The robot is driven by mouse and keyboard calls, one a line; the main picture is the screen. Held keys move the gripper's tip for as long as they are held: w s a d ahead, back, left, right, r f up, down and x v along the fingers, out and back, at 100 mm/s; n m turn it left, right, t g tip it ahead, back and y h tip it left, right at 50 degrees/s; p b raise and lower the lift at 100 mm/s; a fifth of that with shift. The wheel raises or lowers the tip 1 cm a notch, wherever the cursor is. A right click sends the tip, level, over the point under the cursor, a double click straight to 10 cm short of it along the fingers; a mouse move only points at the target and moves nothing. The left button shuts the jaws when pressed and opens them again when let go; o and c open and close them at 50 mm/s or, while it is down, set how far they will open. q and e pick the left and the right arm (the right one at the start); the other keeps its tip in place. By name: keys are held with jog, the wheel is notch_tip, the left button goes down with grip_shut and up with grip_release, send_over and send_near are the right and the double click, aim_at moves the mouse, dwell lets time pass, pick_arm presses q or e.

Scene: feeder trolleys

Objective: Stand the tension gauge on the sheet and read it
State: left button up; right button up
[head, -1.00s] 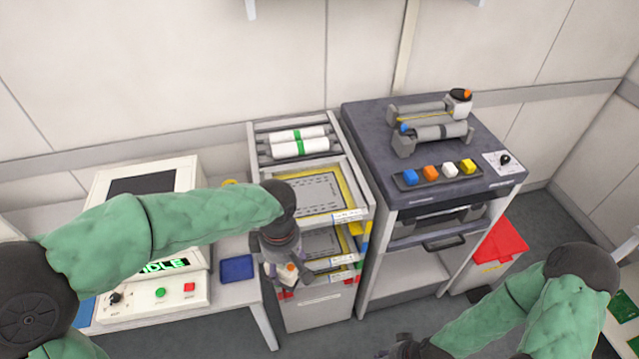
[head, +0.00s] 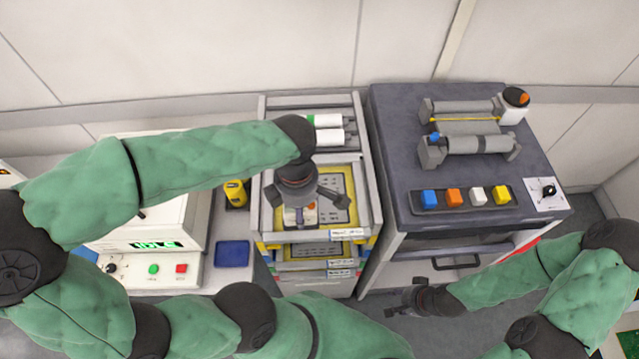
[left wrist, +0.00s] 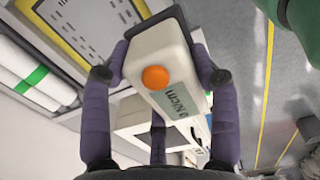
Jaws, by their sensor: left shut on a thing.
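The tension gauge (head: 300,215) is a pale box with an orange button; it also shows close up in the left wrist view (left wrist: 165,55). Its small display has "N/cm" on it; the number is not clearly legible. My left gripper (head: 307,207) is shut on the gauge, fingers on both sides. The gauge is over the front left part of the grey sheet (head: 338,187) in its yellow frame, on the trolley's top level. I cannot tell whether it touches the sheet. My right gripper (head: 408,299) is low, in front of the dark cabinet; its jaws are unclear.
White rolls (head: 331,137) with green bands lie behind the sheet. The dark cabinet (head: 400,140) at right carries a roller unit (head: 470,130) and a tray of coloured blocks (head: 463,196). A yellow device (head: 236,193) and a blue pad (head: 233,254) are on the left bench.

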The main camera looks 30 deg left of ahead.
pick_arm(q)
jog(key=w+a+f, duration=0.1)
jog(key=w+f, duration=0.1)
jog(key=w, duration=0.2)
jog(key=w+a+f, duration=0.1)
jog(key=w+f, duration=0.2)
jog(key=w+a+f, duration=0.1)
jog(key=w+f, duration=0.2)
jog(key=w, duration=0.1)
jog(key=shift+w+a+f, duration=0.1)
jog(key=shift+w+f, duration=0.1)
jog(key=shift+w, duration=0.1)
jog(key=shift+w+a+f, duration=0.1)
jog(key=shift+w+f, duration=0.25)
jog(key=shift+f, duration=0.2)
jog(key=shift+w+f+b, duration=0.1)
jog(key=shift+f+b, duration=0.25)
jog(key=shift+f, duration=1.15)
jog(key=shift+f, duration=0.2)
jog(key=o, duration=1.5)
jog(key=shift+o, duration=0.3)
jog(key=shift+r, duration=0.15)
